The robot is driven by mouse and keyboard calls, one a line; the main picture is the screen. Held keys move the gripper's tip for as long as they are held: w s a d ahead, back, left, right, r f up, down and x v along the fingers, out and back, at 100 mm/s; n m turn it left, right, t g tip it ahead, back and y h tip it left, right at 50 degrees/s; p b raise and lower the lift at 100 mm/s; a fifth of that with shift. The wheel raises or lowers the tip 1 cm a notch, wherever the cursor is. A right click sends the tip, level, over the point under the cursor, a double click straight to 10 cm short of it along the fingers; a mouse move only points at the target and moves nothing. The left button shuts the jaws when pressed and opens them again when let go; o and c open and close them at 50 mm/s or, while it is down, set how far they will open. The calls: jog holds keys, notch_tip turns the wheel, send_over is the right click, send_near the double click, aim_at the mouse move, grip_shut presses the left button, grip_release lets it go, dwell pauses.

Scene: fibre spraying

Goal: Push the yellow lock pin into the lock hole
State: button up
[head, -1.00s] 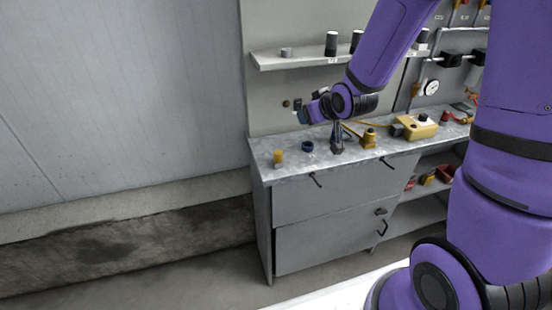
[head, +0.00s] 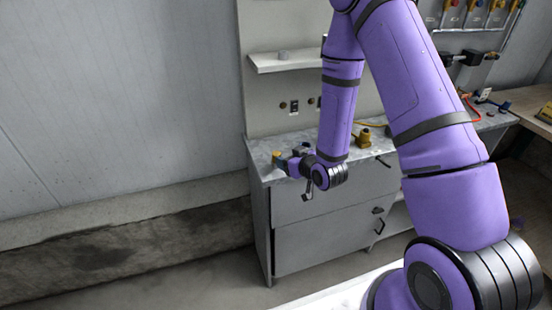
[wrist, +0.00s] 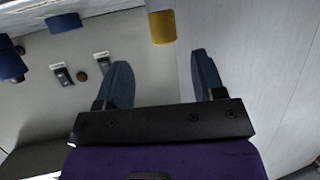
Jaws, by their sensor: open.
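A yellow cylinder, which looks like the lock pin (wrist: 162,27), shows at the top of the wrist view, ahead of the gap between my fingers. In the head view a small yellow patch of it (head: 276,155) shows at the left end of the bench, beside my gripper (head: 284,162). My gripper (wrist: 163,72) has its two blue fingers spread wide, with nothing between them. The pin looks a little beyond the fingertips, apart from them. I cannot make out a lock hole in either view.
The grey bench top (head: 262,168) carries a yellow-brown fitting (head: 365,137) to the right. Blue round parts (wrist: 10,62) show at the wrist view's left. A shelf (head: 285,62) juts from the wall panel above. Left of the bench is clear.

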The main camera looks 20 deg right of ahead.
aim_at(278, 154)
jog(key=x, duration=0.4)
jog(key=shift+a+x, duration=0.15)
jog(key=shift+x, duration=1.15)
jog(key=shift+a+x, duration=0.15)
jog(key=shift+x, duration=1.1)
jog(key=shift+r, duration=0.15)
jog(key=shift+c, duration=0.3)
jog(key=c, duration=1)
